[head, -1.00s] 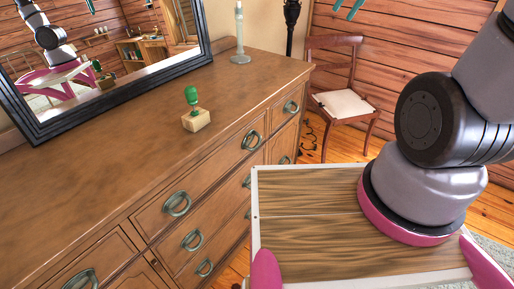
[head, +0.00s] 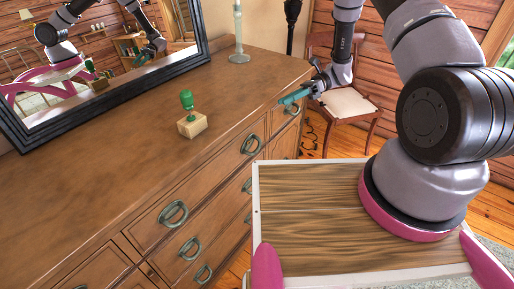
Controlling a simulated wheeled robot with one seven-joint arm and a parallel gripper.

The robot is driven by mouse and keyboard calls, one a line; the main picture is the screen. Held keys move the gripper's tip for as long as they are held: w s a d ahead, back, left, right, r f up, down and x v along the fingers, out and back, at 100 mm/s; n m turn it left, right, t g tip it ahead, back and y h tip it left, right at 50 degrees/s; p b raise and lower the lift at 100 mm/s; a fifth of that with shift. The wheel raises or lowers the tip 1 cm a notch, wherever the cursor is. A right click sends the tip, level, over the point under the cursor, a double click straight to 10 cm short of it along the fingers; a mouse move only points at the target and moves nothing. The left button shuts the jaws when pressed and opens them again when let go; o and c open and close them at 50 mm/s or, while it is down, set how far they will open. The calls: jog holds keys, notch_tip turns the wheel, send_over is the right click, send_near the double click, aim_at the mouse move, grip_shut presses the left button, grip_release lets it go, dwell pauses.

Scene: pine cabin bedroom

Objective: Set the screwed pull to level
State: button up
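A small pale wooden block (head: 192,125) stands on the dresser top. A green knob (head: 187,99) on a short stem rises from it, leaning slightly left. Ring-shaped metal pulls are on the drawer fronts, among them an upper pull (head: 251,144), an upper right pull (head: 290,107) and a nearer pull (head: 173,213). I cannot tell which one the task calls the screwed pull. My gripper (head: 303,82), with teal fingers apart, is by the dresser's far right corner, to the right of the block. It looks empty and apart from the block and knob.
The wooden dresser top (head: 110,160) is mostly clear. A black-framed mirror (head: 105,65) stands at its back, and a pale candlestick (head: 238,40) at its far end. A chair (head: 345,103) stands behind my gripper.

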aim_at(257, 146)
jog(key=s+f+m+t+y, duration=0.25)
jog(key=f+m, duration=0.35)
jog(key=f, duration=1)
jog(key=shift+g+y, duration=0.35)
jog(key=x, duration=1.1)
jog(key=shift+s+r, duration=0.1)
jog(key=shift+s, duration=0.25)
grip_shut()
